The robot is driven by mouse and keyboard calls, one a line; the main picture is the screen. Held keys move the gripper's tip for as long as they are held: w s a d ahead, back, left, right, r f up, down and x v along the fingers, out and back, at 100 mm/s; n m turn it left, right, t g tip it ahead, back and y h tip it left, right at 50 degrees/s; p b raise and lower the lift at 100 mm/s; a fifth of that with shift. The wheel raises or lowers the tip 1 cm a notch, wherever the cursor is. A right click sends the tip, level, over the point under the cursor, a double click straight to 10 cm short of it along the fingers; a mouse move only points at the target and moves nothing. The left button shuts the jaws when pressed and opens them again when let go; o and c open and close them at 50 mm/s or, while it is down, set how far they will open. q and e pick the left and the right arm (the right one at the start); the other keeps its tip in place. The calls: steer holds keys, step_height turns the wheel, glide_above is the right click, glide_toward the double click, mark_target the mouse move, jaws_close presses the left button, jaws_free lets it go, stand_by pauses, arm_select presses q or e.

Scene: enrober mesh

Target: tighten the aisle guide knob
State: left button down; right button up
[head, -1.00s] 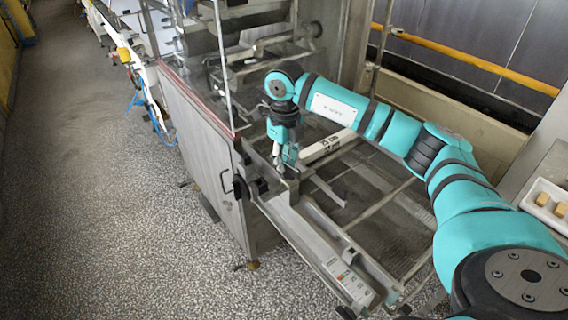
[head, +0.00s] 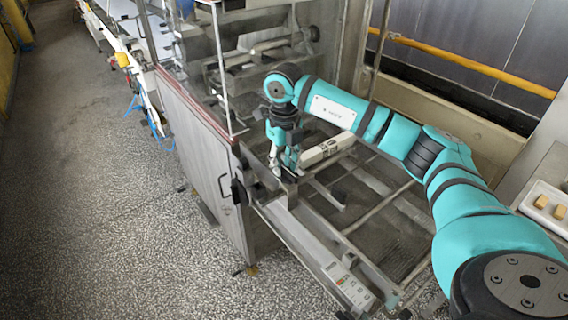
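My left gripper is not in view.
A steel cabinet door with a dark handle (head: 223,186) stands left of the gripper. The open mesh bed (head: 385,215) lies under my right arm. A yellow rail (head: 470,64) runs behind. A white tray with tan blocks (head: 547,203) is at right. The aisle floor (head: 90,200) is clear.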

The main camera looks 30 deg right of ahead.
mark_target(285, 167)
steer(key=shift+o, duration=0.2)
step_height(285, 167, up, 12)
stand_by(0.5)
steer(key=shift+s+f, duration=0.1)
steer(key=shift+f, duration=0.05)
stand_by(0.4)
